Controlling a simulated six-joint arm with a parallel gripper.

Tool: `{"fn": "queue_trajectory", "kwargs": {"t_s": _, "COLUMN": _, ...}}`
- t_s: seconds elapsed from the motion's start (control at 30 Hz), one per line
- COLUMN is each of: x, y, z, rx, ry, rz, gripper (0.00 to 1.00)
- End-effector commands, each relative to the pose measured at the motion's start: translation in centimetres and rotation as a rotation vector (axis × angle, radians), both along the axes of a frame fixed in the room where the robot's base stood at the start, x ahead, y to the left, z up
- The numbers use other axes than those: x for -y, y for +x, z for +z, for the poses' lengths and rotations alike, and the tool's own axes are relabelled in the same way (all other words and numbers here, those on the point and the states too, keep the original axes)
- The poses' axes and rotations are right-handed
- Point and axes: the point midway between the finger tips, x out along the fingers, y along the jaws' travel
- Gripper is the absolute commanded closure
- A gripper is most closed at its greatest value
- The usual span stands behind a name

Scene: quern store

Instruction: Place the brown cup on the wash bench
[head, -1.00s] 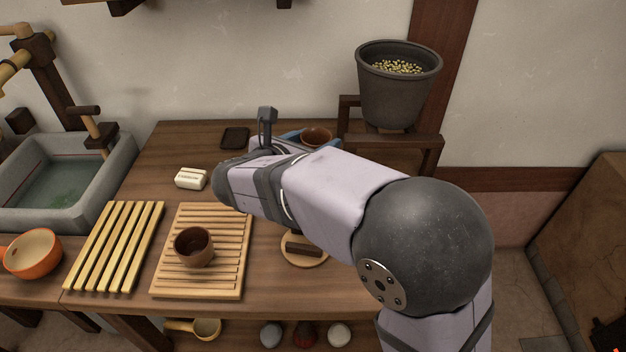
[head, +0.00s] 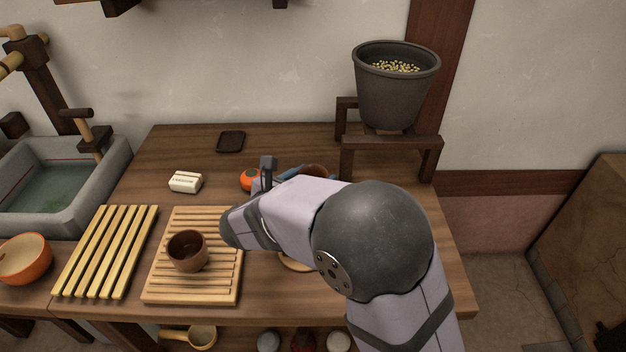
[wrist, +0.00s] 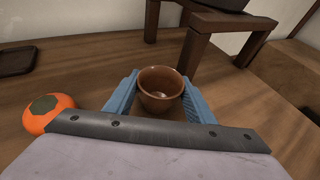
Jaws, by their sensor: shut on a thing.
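My gripper (wrist: 160,88) is shut on a reddish-brown cup (wrist: 160,98), with a blue finger on each side of it. The cup is upright and its hollow looks empty. In the head view the cup (head: 317,169) shows only in part behind my arm, near the legs of the wooden stand. I cannot tell how far it is above the table. A second, darker brown cup (head: 187,252) stands on a slatted board (head: 228,285) at the front. The stone wash basin (head: 30,222) with water is at the far left; I cannot tell which surface is the wash bench.
An orange fruit (head: 249,180) lies left of my gripper. The wooden stand (head: 400,142) bears a grain pot (head: 395,95). A white block (head: 185,182), dark tray (head: 231,141), yellow slatted rack (head: 105,250) and orange bowl (head: 22,262) lie leftward. My arm partly hides a round board (head: 296,266).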

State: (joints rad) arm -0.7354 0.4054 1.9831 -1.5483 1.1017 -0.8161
Motion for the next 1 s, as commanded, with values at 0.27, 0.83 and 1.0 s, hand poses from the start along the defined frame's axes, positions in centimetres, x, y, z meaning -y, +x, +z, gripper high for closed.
{"fn": "queue_trajectory", "kwargs": {"t_s": 0.27, "x": 0.0, "y": 0.01, "z": -0.12, "rx": 0.001, "ry": 0.0, "rz": 0.0, "gripper": 0.74}}
{"fn": "queue_trajectory", "kwargs": {"t_s": 0.83, "x": 0.0, "y": 0.0, "z": -0.35, "rx": 0.001, "ry": 0.0, "rz": 0.0, "gripper": 0.32}}
{"fn": "queue_trajectory", "kwargs": {"t_s": 1.0, "x": -0.34, "y": -0.46, "z": 0.2, "rx": 0.002, "ry": 0.001, "rz": 0.002, "gripper": 0.32}}
